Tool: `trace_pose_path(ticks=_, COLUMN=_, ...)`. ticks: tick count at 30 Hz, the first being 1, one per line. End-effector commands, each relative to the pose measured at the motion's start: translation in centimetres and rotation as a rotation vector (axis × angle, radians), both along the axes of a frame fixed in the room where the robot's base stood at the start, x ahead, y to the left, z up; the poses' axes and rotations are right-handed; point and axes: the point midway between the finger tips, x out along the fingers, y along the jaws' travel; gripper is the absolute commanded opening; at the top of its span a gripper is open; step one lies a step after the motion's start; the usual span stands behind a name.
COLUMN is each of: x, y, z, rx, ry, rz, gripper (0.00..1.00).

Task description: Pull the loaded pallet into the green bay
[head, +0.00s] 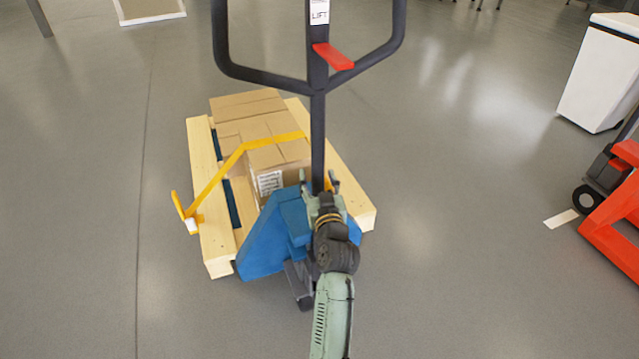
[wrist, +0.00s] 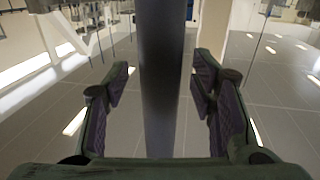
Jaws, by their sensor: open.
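A wooden pallet (head: 354,187) carries several cardboard boxes (head: 250,112). A yellow strap (head: 224,172) crosses the boxes and hangs over the pallet's left side. A blue pallet jack (head: 268,238) stands at the pallet's near end, its forks in the pallet. Its dark handle (head: 318,130) rises upright to a loop with a red lever (head: 333,57) and a LIFT label. My gripper (head: 321,190) is open at the lower handle shaft. In the wrist view the shaft (wrist: 165,80) stands between the two open fingers, with gaps on both sides. No green bay shows.
A red pallet jack (head: 618,215) stands at the right edge, near a white bin (head: 600,75). A white floor mark (head: 561,218) lies beside it. A pale framed panel (head: 150,10) lies at the top left. The grey floor at left is clear.

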Motion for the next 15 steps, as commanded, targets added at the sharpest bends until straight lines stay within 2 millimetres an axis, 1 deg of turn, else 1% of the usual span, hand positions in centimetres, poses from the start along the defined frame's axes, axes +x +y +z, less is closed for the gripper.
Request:
trace_pose_path(ticks=5, x=-0.01, y=0.0, z=-0.02, rx=0.0, ry=0.0, rz=0.0, gripper=0.51)
trace_pose_path(ticks=15, x=-0.03, y=0.0, z=-0.03, rx=0.0, ry=0.0, rz=0.0, gripper=0.28)
